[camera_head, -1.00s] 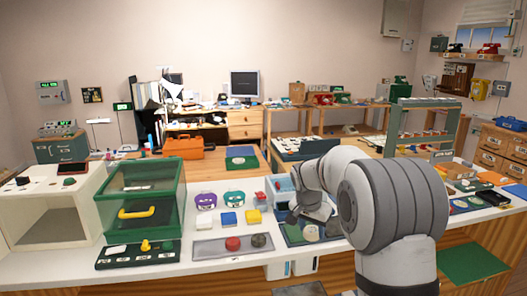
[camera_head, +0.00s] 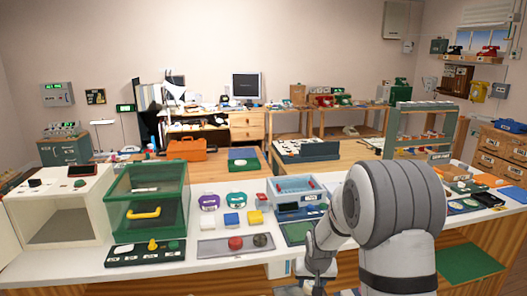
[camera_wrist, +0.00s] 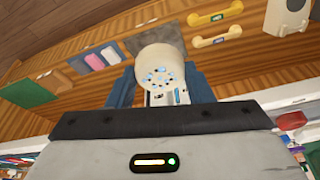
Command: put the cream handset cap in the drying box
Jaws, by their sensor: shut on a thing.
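My gripper (camera_wrist: 161,88) is shut on the cream handset cap (camera_wrist: 160,68), a round cream piece with a perforated face, in the wrist view. The cap sits between the two blue-grey fingers. In the head view my gripper (camera_head: 316,284) hangs low before the counter's front edge, and the cap cannot be made out there. I cannot tell for certain which is the drying box. Both are well left of my gripper.
A grey tray (camera_head: 207,248) with round red and dark pieces lies on the counter, right of a dark panel (camera_head: 120,255) with a yellow knob.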

